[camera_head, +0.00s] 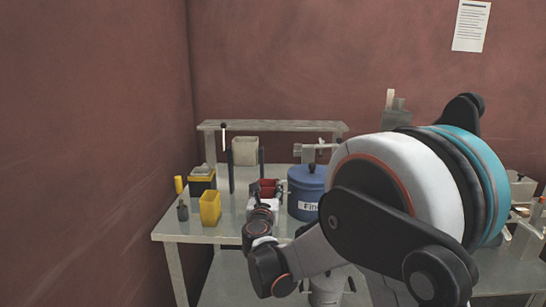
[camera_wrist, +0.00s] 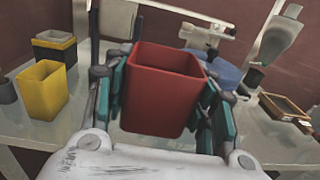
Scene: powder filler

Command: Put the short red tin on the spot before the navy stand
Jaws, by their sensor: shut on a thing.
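The short red tin (camera_head: 268,184) is square and open at the top. In the wrist view it fills the middle (camera_wrist: 160,105), looking upright and empty as far as I can see inside. My gripper (camera_head: 265,193) is shut on it, with teal-padded fingers on its left and right sides (camera_wrist: 163,90). Dark navy uprights (camera_head: 231,172), which look like the navy stand, rise behind the tin beside a beige bin (camera_head: 245,151). The tin and my gripper hide the table before them, and I see no marked spot. Whether the tin touches the table I cannot tell.
A yellow container (camera_head: 210,208) and a black-and-yellow box (camera_head: 201,178) stand at left. A blue lidded pot (camera_head: 305,190) is close on the tin's right. A raised shelf (camera_head: 290,126) spans the table's back. Bare tabletop (camera_head: 190,229) shows at front left.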

